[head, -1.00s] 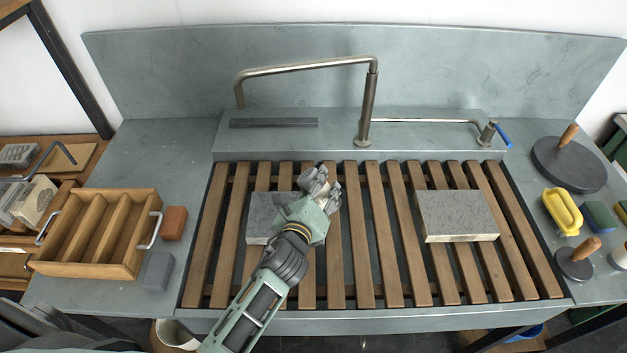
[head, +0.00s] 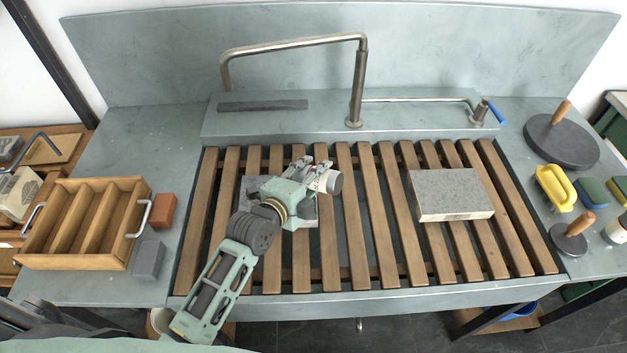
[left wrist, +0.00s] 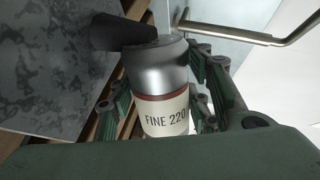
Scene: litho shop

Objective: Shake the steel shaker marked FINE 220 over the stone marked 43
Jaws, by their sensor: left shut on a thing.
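My left gripper (head: 316,172) is shut on the steel shaker (head: 328,181), above the right part of the left stone (head: 252,188). The shaker is tilted over, its steel end toward the right in the head view. In the left wrist view the shaker (left wrist: 160,70) shows a cream label reading FINE 220 between the fingers of my left gripper (left wrist: 158,95). A mottled grey stone surface (left wrist: 50,65) shows beside it. My arm hides much of the left stone. The right stone (head: 452,190) lies clear on the slats. I cannot read a number on either stone. My right gripper is out of view.
The stones lie on a slatted wooden rack (head: 380,270) in a grey sink. A bent metal tap pipe (head: 290,45) stands behind. A wooden tray (head: 75,263) and blocks are at left. Round levigators (head: 560,145) and a yellow dish (head: 555,188) are at right.

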